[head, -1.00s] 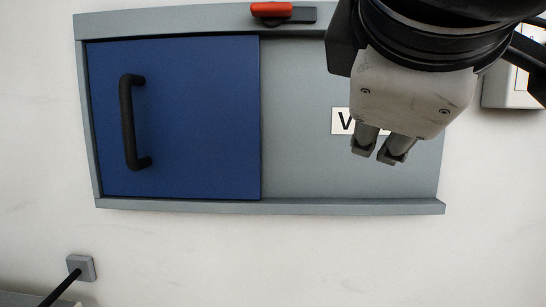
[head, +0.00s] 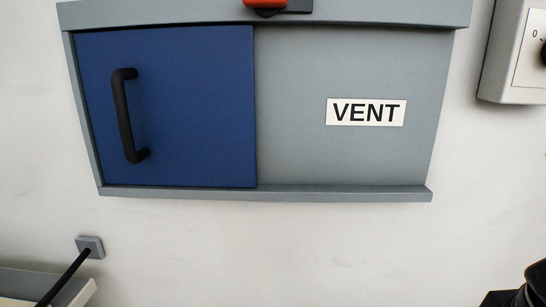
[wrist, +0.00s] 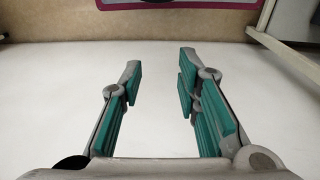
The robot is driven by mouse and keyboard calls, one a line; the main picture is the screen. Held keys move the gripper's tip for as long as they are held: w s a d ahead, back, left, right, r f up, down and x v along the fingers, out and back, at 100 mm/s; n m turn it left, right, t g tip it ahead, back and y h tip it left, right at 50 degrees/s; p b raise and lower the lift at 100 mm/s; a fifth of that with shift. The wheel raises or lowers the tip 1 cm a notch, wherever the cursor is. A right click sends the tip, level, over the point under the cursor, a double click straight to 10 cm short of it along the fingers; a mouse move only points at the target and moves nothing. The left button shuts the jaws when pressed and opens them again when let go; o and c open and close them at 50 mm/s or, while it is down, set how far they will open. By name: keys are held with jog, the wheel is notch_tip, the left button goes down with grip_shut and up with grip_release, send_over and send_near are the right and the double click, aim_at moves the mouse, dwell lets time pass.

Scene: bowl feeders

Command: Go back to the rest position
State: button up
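My gripper (wrist: 160,78) shows in the wrist view with its two teal-padded fingers apart and nothing between them. Pale floor or surface lies beyond the fingers. In the head view the gripper itself is out of sight; only a dark piece of my arm shows at the lower right corner.
A grey vent frame (head: 300,193) on the pale wall holds a blue sliding panel (head: 195,110) at its left, with a black handle (head: 124,115). A VENT label (head: 366,112) is uncovered. A red latch (head: 270,4) sits on top. A dial box (head: 520,90) is at right.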

notch_tip(320, 180, up, 26)
jog(key=s+t+p, duration=0.1)
jog(key=t+p, duration=0.2)
jog(key=p, duration=1.9)
jog(key=shift+s+d+f+p, duration=0.15)
jog(key=shift+d+p, duration=0.05)
jog(key=shift+p, duration=0.2)
jog(key=shift+o, duration=0.4)
